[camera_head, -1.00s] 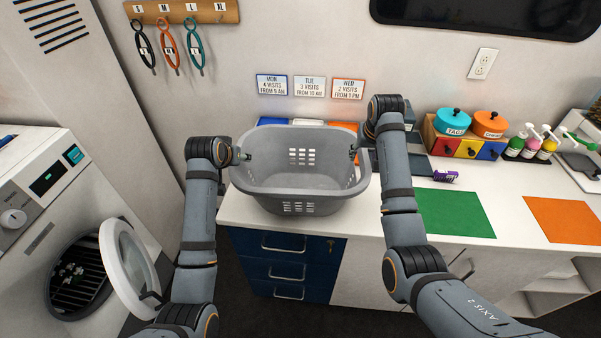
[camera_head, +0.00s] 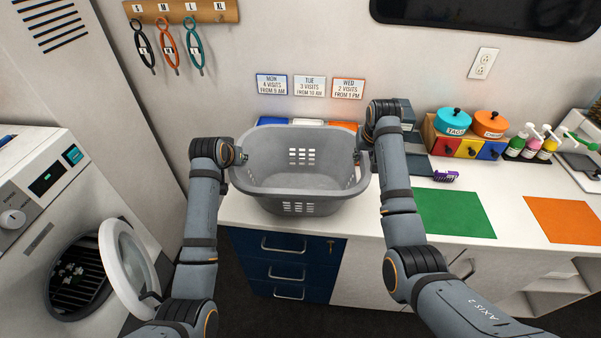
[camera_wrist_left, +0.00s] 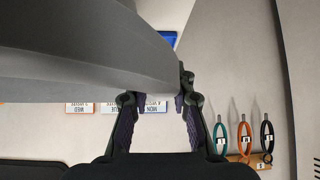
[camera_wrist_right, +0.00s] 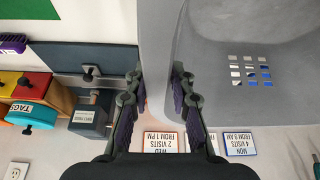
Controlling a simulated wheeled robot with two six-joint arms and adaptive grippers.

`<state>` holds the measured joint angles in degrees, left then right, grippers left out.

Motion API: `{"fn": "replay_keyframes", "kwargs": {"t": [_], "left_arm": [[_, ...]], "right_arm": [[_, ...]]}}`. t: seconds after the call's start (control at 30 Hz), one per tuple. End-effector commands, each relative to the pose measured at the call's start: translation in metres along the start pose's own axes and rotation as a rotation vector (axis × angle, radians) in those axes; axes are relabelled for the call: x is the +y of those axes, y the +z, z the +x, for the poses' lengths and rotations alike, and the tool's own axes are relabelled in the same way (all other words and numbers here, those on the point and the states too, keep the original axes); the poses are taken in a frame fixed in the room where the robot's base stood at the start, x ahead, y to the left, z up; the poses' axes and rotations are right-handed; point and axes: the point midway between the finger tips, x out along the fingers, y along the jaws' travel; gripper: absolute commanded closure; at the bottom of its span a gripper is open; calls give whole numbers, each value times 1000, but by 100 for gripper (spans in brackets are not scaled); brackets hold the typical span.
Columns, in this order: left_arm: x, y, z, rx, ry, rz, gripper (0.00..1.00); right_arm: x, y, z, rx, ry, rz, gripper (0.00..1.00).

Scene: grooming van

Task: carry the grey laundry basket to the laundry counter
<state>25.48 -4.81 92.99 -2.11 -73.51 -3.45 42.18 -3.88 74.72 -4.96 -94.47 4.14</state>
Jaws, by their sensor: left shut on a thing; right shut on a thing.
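The grey laundry basket (camera_head: 302,185) is upright and looks empty, over the front part of the white laundry counter (camera_head: 400,222). Its underside is hard to judge, so I cannot tell whether it rests on the top or hangs just above. My left gripper (camera_head: 241,155) is shut on the basket's left rim. In the left wrist view the basket's grey wall (camera_wrist_left: 80,70) reaches between the fingers. My right gripper (camera_head: 358,157) is shut on the right rim. The right wrist view shows the basket wall (camera_wrist_right: 215,85) beside and between the fingers.
Green (camera_head: 453,213) and orange (camera_head: 563,220) mats lie to the right, with a purple brush (camera_head: 445,177) behind. A drawer box with tins (camera_head: 468,146) and pump bottles (camera_head: 531,145) stand at the back. A washer with an open door (camera_head: 128,268) is at left.

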Motion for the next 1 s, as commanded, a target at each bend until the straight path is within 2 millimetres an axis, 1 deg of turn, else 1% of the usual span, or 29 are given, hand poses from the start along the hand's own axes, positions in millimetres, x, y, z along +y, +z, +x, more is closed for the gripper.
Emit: {"fn": "replay_keyframes", "kwargs": {"t": [0.23,0.37,0.47,0.7,0.77,0.87,1.0], "left_arm": [[-1,1,0,-1,-2,1,100],[-1,-2,-2,0,-2,1,100],[-1,-8,-8,1,-3,1,100],[-1,-30,-30,1,-3,2,100],[-1,-35,-34,1,-3,2,100],[-1,-37,-37,0,-3,2,100],[-1,-36,-36,0,-3,2,100]], "right_arm": [[1,0,0,-1,2,1,100],[1,-2,-3,1,2,1,100],[1,-5,-10,1,3,1,100],[1,-17,-40,2,3,1,100],[1,-19,-45,2,3,1,100],[1,-21,-49,1,4,1,100],[1,-20,-47,1,4,1,100]]}}
